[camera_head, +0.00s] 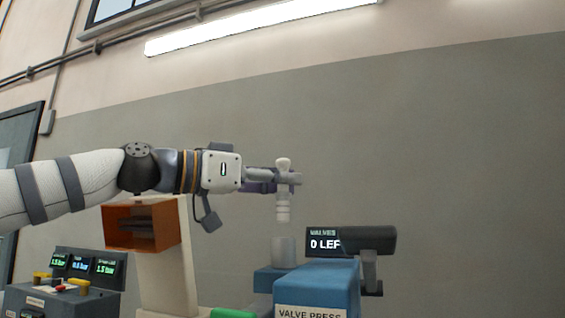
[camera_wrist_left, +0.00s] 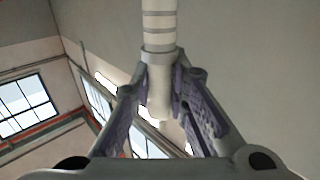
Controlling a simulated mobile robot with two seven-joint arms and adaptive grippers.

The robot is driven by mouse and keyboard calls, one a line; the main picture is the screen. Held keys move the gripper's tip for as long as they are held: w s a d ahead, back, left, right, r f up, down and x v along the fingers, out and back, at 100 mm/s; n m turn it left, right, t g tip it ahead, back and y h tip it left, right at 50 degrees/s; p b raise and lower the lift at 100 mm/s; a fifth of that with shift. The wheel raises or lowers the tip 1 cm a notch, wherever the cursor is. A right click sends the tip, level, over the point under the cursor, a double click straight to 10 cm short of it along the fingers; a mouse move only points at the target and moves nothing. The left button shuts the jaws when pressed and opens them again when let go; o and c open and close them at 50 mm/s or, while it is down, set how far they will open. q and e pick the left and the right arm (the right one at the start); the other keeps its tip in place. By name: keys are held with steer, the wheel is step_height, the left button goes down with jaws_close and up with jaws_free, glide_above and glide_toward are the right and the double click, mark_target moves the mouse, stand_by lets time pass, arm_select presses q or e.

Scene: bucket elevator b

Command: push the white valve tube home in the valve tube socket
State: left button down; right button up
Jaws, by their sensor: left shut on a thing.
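The white valve tube (camera_head: 283,212) hangs upright in my left gripper (camera_head: 284,179), whose fingers are shut on its upper part. In the left wrist view the tube (camera_wrist_left: 160,30) runs up between the two fingers of the gripper (camera_wrist_left: 162,85), with grey rings around it. The valve tube socket (camera_head: 284,251) is a grey upright cylinder on the blue valve press (camera_head: 318,285). The tube's lower end is above the socket, with a small gap between them in the head view. My right gripper is in neither view.
A dark display (camera_head: 350,240) reading "0 LEF" stands right of the socket. An orange box (camera_head: 140,226) on a pale post is below my left arm. A control panel (camera_head: 75,285) with green readouts stands at lower left.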

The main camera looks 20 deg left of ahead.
mark_target(282, 219)
arm_select(q)
steer(key=shift+f, duration=0.5)
steer(key=shift+f, duration=2.6)
stand_by(0.6)
steer(key=c, duration=1.5)
jaws_free()
steer(key=shift+f, duration=0.1)
steer(key=v, duration=1.2)
steer(key=shift+s, duration=0.1)
